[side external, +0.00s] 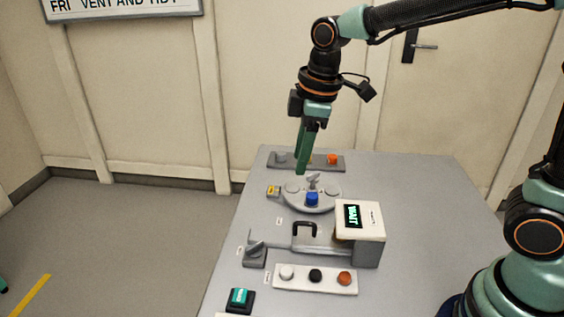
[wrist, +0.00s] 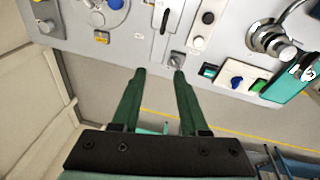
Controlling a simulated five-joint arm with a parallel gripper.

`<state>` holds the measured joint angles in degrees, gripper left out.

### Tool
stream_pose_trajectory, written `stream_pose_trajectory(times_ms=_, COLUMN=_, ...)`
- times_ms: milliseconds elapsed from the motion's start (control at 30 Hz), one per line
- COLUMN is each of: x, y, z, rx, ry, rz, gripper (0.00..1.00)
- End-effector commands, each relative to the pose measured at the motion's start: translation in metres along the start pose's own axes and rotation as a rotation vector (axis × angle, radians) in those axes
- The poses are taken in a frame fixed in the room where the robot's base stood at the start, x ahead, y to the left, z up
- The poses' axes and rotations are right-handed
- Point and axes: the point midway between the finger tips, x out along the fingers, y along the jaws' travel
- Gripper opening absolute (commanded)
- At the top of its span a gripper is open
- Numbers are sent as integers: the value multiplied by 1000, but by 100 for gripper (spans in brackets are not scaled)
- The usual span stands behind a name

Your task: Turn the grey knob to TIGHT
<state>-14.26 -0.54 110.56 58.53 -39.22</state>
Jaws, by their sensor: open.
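The grey knob (side external: 255,248) sits on a small grey block near the left edge of the table, in front of the slide rail. It also shows in the wrist view (wrist: 177,58), just beyond the right fingertip. Its lettering is too small to read, so I cannot tell where it points. My gripper (side external: 301,172) hangs above the back part of the table, near the round plate and farther back than the knob. In the wrist view my gripper (wrist: 160,73) has its two green fingers apart with nothing between them.
A dark handle (side external: 305,227) stands on the rail beside a box with a WAIT screen (side external: 353,215). A white button panel (side external: 315,288) and a teal button (side external: 239,297) are nearer the front.

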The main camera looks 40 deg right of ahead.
Motion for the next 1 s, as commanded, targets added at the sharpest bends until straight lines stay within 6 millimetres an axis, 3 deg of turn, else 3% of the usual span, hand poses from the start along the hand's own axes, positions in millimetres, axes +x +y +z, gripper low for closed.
stream_pose_trajectory(times_ms=200, x=47, y=-13, z=-50, rx=-348, ry=-69, rz=-93, gripper=44)
stream_pose_trajectory(times_ms=400, x=81, y=-28, z=-76, rx=-566, ry=-101, rz=-153, gripper=44)
stream_pose_trajectory(times_ms=733, x=106, y=-35, z=-81, rx=-639, ry=-112, rz=-175, gripper=44)
stream_pose_trajectory(times_ms=1000, x=155, y=-41, z=-72, rx=-636, ry=-113, rz=-176, gripper=44)
